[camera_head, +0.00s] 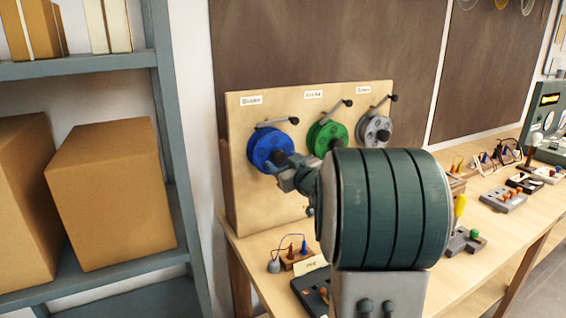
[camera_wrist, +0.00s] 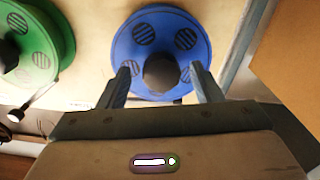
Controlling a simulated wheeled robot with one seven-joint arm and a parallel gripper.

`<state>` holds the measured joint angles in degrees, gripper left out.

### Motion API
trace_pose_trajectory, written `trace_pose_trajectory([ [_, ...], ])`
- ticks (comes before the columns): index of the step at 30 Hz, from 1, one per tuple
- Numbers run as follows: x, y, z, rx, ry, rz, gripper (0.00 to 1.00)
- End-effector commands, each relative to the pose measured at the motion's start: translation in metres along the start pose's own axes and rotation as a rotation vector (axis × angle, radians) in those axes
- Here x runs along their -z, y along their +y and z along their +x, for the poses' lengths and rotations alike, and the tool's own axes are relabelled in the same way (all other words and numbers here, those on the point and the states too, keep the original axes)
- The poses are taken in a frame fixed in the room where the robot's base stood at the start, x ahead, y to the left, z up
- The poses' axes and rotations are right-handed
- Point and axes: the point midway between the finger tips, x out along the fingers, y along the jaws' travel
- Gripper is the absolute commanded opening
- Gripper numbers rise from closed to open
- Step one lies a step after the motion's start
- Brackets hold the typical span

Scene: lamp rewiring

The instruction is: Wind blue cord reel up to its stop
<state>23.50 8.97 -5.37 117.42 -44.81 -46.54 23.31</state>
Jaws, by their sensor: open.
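The blue cord reel (camera_head: 268,148) is mounted at the left end of an upright wooden board (camera_head: 245,195). It has a dark knob (camera_head: 280,158) on its face and a crank-like lever (camera_head: 277,122) above it. In the wrist view the blue reel (camera_wrist: 190,40) fills the upper middle, with its dark knob (camera_wrist: 161,72) between my fingers. My gripper (camera_wrist: 160,75) is open, one finger on each side of the knob. I cannot tell whether either finger touches it. In the head view my gripper (camera_head: 292,170) is at the reel's lower right, partly hidden by my arm.
A green reel (camera_head: 325,133) and a grey reel (camera_head: 372,130) sit to the right on the same board. Small wired parts (camera_head: 296,252) and a dark box (camera_head: 312,290) lie on the workbench below. A shelf with cardboard boxes (camera_head: 115,190) stands at the left.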

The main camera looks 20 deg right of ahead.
Motion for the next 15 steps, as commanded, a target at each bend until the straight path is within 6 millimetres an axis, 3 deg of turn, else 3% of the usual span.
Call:
trace_pose_trajectory([
  [15,-0.001,0.001,-0.103,-0.004,0.001,0.000,0.59],
])
